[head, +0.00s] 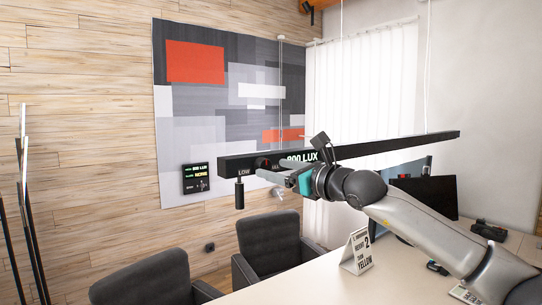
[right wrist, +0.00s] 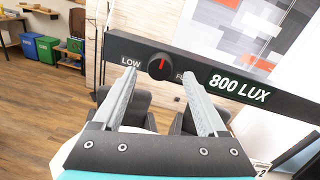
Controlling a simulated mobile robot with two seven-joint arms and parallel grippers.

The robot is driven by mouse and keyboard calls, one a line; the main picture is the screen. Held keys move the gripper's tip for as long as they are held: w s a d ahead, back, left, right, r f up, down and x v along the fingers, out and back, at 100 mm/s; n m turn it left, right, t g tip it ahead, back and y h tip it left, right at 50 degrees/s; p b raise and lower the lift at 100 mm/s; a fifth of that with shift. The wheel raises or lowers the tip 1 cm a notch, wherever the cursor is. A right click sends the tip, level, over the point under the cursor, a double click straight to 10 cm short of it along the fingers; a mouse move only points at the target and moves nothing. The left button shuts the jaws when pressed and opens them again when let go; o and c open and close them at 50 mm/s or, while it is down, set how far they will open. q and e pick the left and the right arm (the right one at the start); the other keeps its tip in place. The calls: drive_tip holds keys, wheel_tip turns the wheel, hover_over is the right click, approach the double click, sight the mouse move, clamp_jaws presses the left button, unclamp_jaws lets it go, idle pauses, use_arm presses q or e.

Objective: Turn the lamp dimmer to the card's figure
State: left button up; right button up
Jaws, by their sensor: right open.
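The lamp is a long black bar (head: 380,146) hung on thin wires. Its front face carries the dimmer, a round black knob (right wrist: 161,67) with a red pointer standing about upright, between the LOW label and a partly hidden label on the right. "800 LUX" is written farther right. The white tent card (head: 357,251) stands on the desk; "2" and "YELLOW" can be read, the other lines are too small. My right gripper (right wrist: 160,76) is open and empty, its fingertips just below and either side of the knob; any contact cannot be told. My left gripper is not in view.
A dark wall panel (head: 195,178) also shows "800 LUX", with smaller coloured text. A black cylinder (head: 239,194) hangs under the bar's left end. Grey chairs (head: 268,243) stand by the white desk (head: 318,283). A monitor and small dark items are at the right.

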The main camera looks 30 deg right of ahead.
sight(263, 166)
drive_tip(key=shift+w+a+p, duration=0.2)
drive_tip(key=shift+w+p, duration=0.4)
drive_tip(key=shift+w, duration=0.65)
drive_tip(key=shift+c, duration=0.3)
clamp_jaws()
